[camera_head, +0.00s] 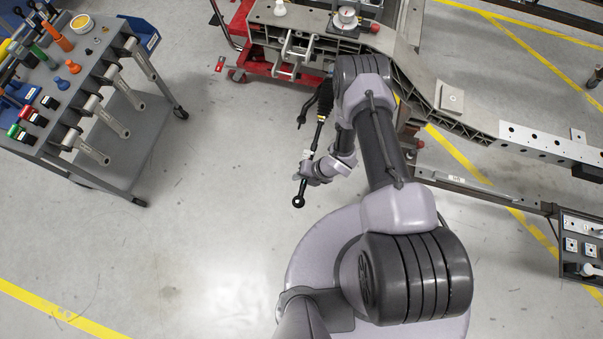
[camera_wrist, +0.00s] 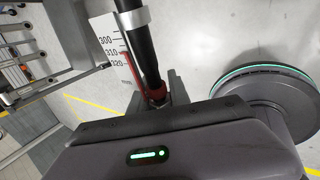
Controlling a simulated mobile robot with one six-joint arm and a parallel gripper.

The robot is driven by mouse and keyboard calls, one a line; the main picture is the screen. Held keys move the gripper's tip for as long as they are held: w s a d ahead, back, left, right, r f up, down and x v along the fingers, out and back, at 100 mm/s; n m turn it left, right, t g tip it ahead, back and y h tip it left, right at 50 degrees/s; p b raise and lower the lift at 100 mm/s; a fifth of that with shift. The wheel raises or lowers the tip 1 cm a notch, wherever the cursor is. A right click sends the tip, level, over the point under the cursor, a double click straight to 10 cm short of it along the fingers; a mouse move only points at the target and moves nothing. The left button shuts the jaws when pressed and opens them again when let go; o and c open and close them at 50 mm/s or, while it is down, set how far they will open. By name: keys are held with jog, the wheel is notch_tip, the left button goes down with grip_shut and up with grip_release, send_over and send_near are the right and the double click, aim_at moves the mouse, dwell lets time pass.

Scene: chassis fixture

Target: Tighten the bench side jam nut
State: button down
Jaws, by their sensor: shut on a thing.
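A long black rod (camera_head: 317,138) hangs over open floor, with a dark ring-shaped end (camera_head: 299,201) below and a ribbed black part at its upper end. My gripper (camera_head: 308,171) is shut on the rod near the ring-shaped end. In the wrist view the rod (camera_wrist: 144,50) rises from my gripper (camera_wrist: 155,103), with a silver collar (camera_wrist: 132,18) around it. A red piece (camera_wrist: 153,88) sits against the rod close to the jaws. A white scale (camera_wrist: 108,40) marked 300 to 320 shows beside it. I cannot make out the jam nut for certain; the jaw contact is partly hidden.
A grey chassis frame (camera_head: 465,102) runs from top centre to the right. A red wheeled cart (camera_head: 285,68) stands under its upper end. A grey tool trolley (camera_head: 125,165) with hanging wrenches (camera_head: 92,150) stands at the left. A parts tray (camera_head: 566,217) is at the right edge. Floor at lower left is clear.

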jog(key=c, duration=1.2)
grip_release()
jog(key=p+v, duration=0.4)
jog(key=v, duration=1.3)
jog(key=shift+r, duration=0.25)
jog(key=shift+w+d, duration=0.1)
jog(key=shift+d, duration=0.05)
